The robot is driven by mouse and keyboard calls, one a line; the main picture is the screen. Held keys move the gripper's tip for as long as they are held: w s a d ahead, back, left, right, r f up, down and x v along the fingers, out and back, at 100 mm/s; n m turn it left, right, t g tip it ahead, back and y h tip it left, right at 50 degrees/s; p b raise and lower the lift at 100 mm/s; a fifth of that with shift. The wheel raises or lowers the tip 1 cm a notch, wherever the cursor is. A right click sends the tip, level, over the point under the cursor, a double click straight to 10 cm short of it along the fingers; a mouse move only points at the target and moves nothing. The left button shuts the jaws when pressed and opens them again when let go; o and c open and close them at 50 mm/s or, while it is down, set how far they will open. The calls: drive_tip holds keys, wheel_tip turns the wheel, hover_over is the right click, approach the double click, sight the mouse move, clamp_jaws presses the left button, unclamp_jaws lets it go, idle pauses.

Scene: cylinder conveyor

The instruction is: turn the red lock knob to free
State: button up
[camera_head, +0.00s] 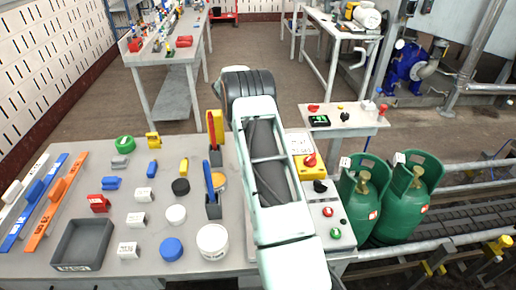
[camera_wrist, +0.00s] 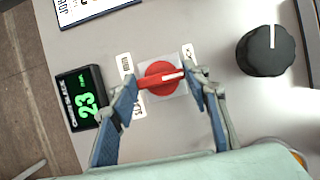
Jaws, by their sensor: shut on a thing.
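The red lock knob (camera_wrist: 157,74) sits on a pale square plate in the wrist view, with a white pointer line aimed right and slightly up. My gripper (camera_wrist: 163,79) is shut on it, one fingertip at its left end and the other at its right. Small white labels stand left of, below left of and right of the knob; their words are too small or covered to read. In the head view my arm spans the middle of the table, and my gripper and the held knob are hidden there.
In the wrist view a black display (camera_wrist: 82,97) with a green 23 lies left of the knob. A black knob (camera_wrist: 265,52) stands to the right. In the head view, green gas cylinders (camera_head: 410,205) stand right of the table (camera_head: 110,225), which carries blocks, tubs and a grey tray (camera_head: 82,243).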

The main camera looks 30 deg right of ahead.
drive_tip(key=o, duration=1.2)
drive_tip(key=shift+c, duration=0.2)
drive_tip(key=v, duration=1.2)
